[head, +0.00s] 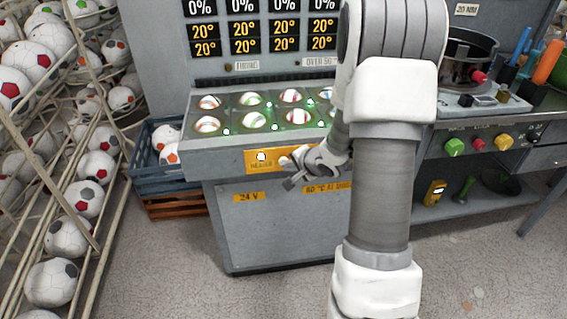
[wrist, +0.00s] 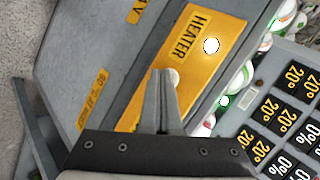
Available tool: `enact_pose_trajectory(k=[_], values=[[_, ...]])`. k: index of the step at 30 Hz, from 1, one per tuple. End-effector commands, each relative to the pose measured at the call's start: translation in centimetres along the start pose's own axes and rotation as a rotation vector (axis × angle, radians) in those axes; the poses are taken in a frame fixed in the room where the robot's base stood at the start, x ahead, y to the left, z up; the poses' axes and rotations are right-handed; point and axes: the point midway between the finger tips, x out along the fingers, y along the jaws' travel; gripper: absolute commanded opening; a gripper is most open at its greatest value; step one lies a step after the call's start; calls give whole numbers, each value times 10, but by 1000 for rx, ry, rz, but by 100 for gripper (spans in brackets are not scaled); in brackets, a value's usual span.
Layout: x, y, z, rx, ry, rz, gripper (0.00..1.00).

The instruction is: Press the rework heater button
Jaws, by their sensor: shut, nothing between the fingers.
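The yellow HEATER plate (head: 250,168) is on the front face of the grey console, below its sloping top. In the wrist view the plate (wrist: 190,62) carries a bright white round spot (wrist: 211,45) beside the word HEATER. A second, duller white round knob (wrist: 172,77) is at my fingertips, partly covered by them. In the head view the bright spot (head: 261,156) shows left of my gripper (head: 289,183). My gripper (wrist: 166,73) is shut and empty, its tips in front of the plate. I cannot tell whether they touch the knob.
Soccer balls sit in lit wells (head: 254,121) on the console top, below temperature displays (head: 246,38). A wire rack of balls (head: 75,190) and a blue crate (head: 150,158) stand left. A bench with green (head: 453,147), red and yellow buttons is right. Floor in front is clear.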

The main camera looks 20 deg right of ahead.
Motion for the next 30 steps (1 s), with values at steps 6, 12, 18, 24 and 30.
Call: enact_pose_trajectory(k=[6, 12, 18, 24, 30], values=[[-10, 7, 7, 1, -1, 2, 0], [-24, 18, 17, 2, -1, 3, 0], [-38, 27, 27, 1, -1, 2, 0], [-42, 31, 31, -1, -1, 1, 0], [-42, 31, 31, -1, -1, 1, 0]])
